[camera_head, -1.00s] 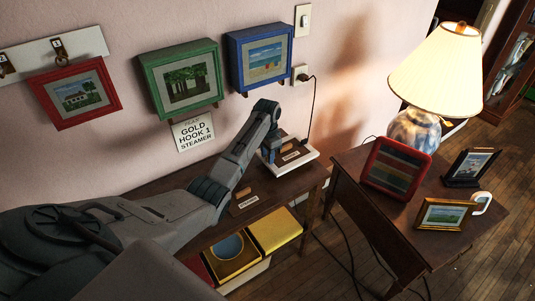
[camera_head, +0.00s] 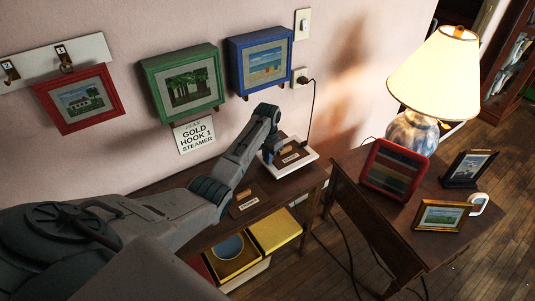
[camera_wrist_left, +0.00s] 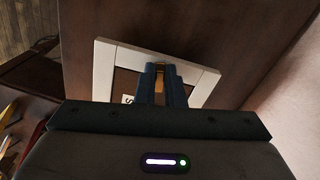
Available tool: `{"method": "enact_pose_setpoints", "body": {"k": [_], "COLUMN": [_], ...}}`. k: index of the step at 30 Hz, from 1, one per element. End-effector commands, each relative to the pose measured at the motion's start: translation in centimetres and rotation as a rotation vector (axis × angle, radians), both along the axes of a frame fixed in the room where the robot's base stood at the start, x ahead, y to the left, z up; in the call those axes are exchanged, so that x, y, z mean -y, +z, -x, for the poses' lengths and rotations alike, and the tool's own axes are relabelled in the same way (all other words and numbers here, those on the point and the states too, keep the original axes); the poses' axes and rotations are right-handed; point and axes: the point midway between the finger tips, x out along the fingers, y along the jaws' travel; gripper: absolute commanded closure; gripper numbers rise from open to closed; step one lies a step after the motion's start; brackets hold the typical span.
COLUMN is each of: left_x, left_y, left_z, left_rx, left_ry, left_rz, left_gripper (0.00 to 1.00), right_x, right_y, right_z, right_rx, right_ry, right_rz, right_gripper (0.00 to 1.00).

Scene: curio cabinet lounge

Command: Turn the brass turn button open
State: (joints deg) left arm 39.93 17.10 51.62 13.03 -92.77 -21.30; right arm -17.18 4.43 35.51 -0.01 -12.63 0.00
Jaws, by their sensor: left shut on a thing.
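A white frame (camera_head: 306,165) with a brown panel and a small label lies flat on the dark console. It also shows in the left wrist view (camera_wrist_left: 205,92), partly hidden by my fingers. My left gripper (camera_wrist_left: 162,82) points down at the frame's edge. Its two blue fingers are shut on a small brass-coloured piece (camera_wrist_left: 160,74), which looks like the turn button. Its turn angle is hard to tell. In the head view the left gripper (camera_head: 268,155) hides that spot. My right gripper is not in view.
Red (camera_head: 79,98), green (camera_head: 179,83) and blue (camera_head: 260,60) frames are on the wall. A lamp (camera_head: 435,75) and several frames stand on the side table (camera_head: 400,225) at right. A cord (camera_head: 311,110) hangs behind the white frame. A yellow box (camera_head: 275,230) sits below.

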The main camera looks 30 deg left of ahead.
Motion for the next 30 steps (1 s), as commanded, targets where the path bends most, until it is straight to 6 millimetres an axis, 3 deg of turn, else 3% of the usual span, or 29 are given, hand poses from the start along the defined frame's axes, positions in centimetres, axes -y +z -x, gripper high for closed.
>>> {"method": "enact_pose_setpoints", "body": {"k": [1,9,30], "left_x": [0.0,0.1,0.2], "left_y": [0.5,0.5,0.3], "left_z": [0.0,0.0,-0.1], "left_rx": [-0.002,-0.002,0.0], "left_ry": [0.038,0.294,0.957], "left_rz": [0.001,0.001,0.001], "left_gripper": [1.0,1.0,1.0], "right_x": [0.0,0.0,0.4], "right_y": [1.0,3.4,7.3], "right_z": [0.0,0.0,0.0], "right_rx": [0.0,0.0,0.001], "right_ry": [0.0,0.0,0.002], "right_rz": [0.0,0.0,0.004], "right_gripper": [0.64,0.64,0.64]}}
